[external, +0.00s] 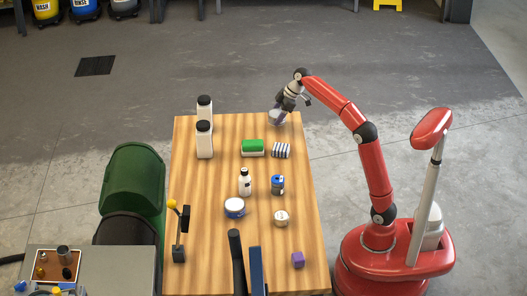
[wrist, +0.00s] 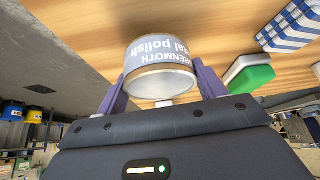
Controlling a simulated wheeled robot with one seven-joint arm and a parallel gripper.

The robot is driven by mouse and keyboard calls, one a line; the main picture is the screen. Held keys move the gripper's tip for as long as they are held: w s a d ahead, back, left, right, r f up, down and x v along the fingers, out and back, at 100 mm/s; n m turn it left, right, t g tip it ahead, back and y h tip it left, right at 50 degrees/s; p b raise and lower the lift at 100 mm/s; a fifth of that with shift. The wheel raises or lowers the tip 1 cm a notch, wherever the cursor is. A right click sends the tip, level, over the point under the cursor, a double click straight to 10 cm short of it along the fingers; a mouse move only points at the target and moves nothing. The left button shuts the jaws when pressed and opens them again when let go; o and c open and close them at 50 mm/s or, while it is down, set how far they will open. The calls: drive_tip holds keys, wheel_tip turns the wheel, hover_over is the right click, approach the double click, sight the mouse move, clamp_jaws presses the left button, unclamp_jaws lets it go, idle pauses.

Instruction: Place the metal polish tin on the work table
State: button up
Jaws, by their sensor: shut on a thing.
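The metal polish tin (wrist: 160,60) is a grey and white round tin with "metal polish" lettering, upside down in the wrist view. My gripper (wrist: 160,92) is shut on it, with one purple finger on each side. In the external view my gripper (external: 280,108) is over the far right end of the wooden work table (external: 225,275), and the tin (external: 276,117) shows below it. The tin is at or just above the table top; I cannot tell whether it touches.
A green sponge block (external: 252,147) and a striped cloth (external: 281,150) lie nearby. The far middle of the table is clear.

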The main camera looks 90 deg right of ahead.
drive_tip(key=shift+f+b, duration=0.3)
drive_tip(key=shift+f, duration=0.95)
drive_tip(key=o, duration=1.1)
drive_tip(key=shift+f, duration=0.15)
drive_tip(key=shift+r, duration=0.25)
drive_tip(key=p+v, duration=0.4)
drive_tip(key=v, duration=0.7)
drive_tip(key=shift+s+r, duration=0.25)
drive_tip(key=shift+r, duration=0.1)
